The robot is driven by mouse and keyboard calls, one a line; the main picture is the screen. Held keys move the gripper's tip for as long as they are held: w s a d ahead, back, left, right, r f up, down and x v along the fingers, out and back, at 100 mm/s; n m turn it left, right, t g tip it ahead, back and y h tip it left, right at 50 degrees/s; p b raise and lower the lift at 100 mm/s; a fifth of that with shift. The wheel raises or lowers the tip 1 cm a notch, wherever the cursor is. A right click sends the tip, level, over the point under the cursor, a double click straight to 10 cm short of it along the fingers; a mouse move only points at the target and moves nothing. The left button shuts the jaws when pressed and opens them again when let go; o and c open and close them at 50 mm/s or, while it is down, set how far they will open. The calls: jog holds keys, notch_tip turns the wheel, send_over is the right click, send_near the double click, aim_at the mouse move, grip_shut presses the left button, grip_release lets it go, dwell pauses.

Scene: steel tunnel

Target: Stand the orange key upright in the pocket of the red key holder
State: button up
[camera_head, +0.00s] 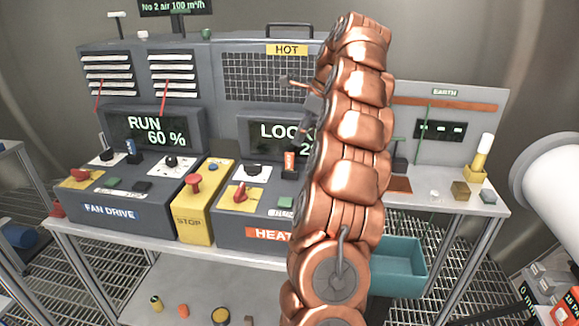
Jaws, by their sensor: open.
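The orange key (290,158) stands upright in a dark socket on the sloped top of the heater console, just left of my copper arm. My gripper (301,138) is partly hidden behind my arm. Its dark fingers show just above and slightly right of the key, and they are open. I cannot tell whether they touch the key. I cannot make out the red key holder; my arm covers part of the bench.
The yellow stop box (205,205) stands between the fan drive console (105,213) and the heater console (240,232). A blue key (130,149) stands on the fan console. A teal bin (400,265) hangs at the bench front. Small blocks (461,191) lie at right.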

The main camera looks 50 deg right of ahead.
aim_at(290, 153)
jog(key=shift+x, duration=0.95)
jog(key=shift+w+a+f+p, duration=0.25)
jog(key=shift+a+f, duration=0.1)
jog(key=shift+f, duration=0.25)
jog(key=shift+w+a+f+p, duration=0.1)
jog(key=shift+a+f+p, duration=0.2)
jog(key=shift+f, duration=0.3)
jog(key=shift+x, duration=1.25)
grip_shut()
